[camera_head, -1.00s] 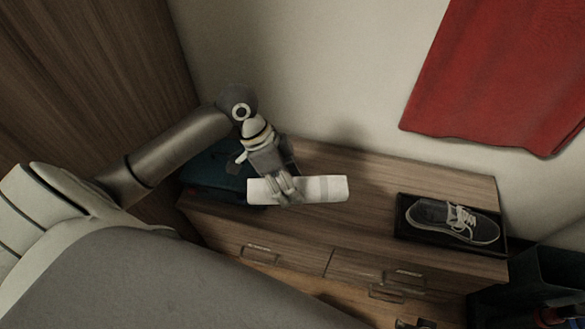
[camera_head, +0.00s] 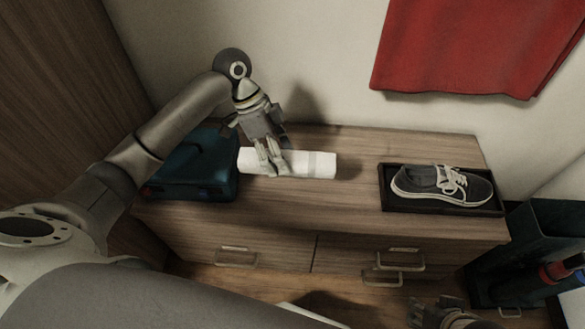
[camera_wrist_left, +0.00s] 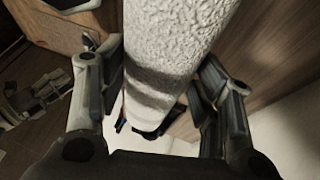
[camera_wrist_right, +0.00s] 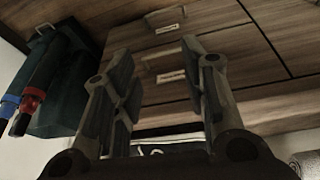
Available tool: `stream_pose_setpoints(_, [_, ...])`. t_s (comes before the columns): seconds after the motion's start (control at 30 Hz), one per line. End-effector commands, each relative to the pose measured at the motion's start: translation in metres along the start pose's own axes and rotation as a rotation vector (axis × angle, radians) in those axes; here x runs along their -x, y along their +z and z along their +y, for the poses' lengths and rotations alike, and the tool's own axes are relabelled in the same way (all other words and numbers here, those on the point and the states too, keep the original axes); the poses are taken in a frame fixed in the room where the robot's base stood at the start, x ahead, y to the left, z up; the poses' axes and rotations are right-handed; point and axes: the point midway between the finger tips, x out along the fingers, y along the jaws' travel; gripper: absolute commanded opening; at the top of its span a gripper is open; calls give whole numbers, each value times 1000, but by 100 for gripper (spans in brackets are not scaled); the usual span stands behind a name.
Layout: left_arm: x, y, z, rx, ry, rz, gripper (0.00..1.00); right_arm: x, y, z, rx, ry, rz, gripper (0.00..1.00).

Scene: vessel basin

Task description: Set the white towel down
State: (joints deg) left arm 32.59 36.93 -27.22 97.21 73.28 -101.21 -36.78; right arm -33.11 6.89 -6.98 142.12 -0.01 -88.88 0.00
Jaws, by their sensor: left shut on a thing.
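The white towel (camera_head: 317,164) is a rolled, textured cylinder lying level over the middle-left of the wooden dresser top. My left gripper (camera_head: 270,160) is shut around it left of its middle. The towel also fills the middle of the left wrist view (camera_wrist_left: 172,45), between the two fingers. I cannot tell whether its underside touches the dresser. My right gripper (camera_head: 440,314) is low at the bottom right, in front of the dresser. In the right wrist view its fingers (camera_wrist_right: 158,75) are apart with nothing between them.
The dresser top (camera_head: 335,205) is bare in front of the towel. A dark teal case (camera_head: 195,165) stands at its left, and a grey sneaker (camera_head: 440,183) sits in a black tray (camera_head: 440,207) at its right. A dark bin (camera_head: 540,240) with bottles stands further right. A red cloth (camera_head: 470,45) hangs behind.

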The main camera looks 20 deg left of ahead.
Motion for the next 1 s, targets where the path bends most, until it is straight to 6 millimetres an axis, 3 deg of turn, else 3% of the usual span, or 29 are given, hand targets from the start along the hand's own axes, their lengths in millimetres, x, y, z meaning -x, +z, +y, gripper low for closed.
stream_pose_setpoints(0.23, [-28, -8, -24, 1, 0, 2, 32, -8, -58, -7, 8, -13, 260, 40])
stream_pose_setpoints(0.5, [-51, -13, -44, 1, -1, 1, 32, 4, -115, -15, 14, -28, 531, 40])
stream_pose_setpoints(0.83, [-62, -15, -53, 1, -1, 1, 32, 16, -140, -19, 16, -37, 667, 40])
stream_pose_setpoints(1.0, [-76, -9, -56, 1, 0, -1, 32, 32, -167, -23, 17, -48, 825, 40])
